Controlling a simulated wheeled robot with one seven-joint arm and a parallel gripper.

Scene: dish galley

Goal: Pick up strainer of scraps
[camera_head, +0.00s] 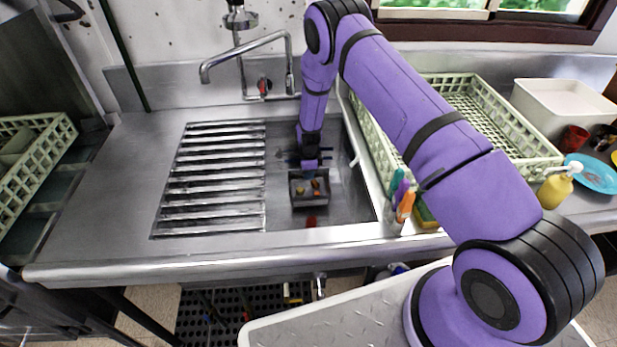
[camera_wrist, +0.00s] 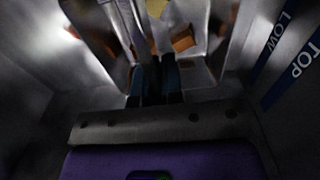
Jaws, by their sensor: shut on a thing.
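The strainer (camera_head: 296,200) is a small grey square basket with orange and yellow scraps in it. It is in the sink basin (camera_head: 345,205), right of the slatted drainer. My gripper (camera_head: 309,165) reaches straight down into the basin and is shut on the strainer's near-arm wall. In the dim wrist view my dark fingertips (camera_wrist: 155,78) meet at that wall, with an orange scrap (camera_wrist: 183,40) just beyond. I cannot tell whether the strainer touches the basin floor.
A slatted drainer (camera_head: 215,180) lies left of the basin. A faucet (camera_head: 245,55) arches behind it. At right are a pale green rack (camera_head: 475,90), brushes (camera_head: 404,207), a yellow bottle (camera_head: 555,188) and a white tub (camera_head: 560,105). Steel basin walls stand close around my gripper.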

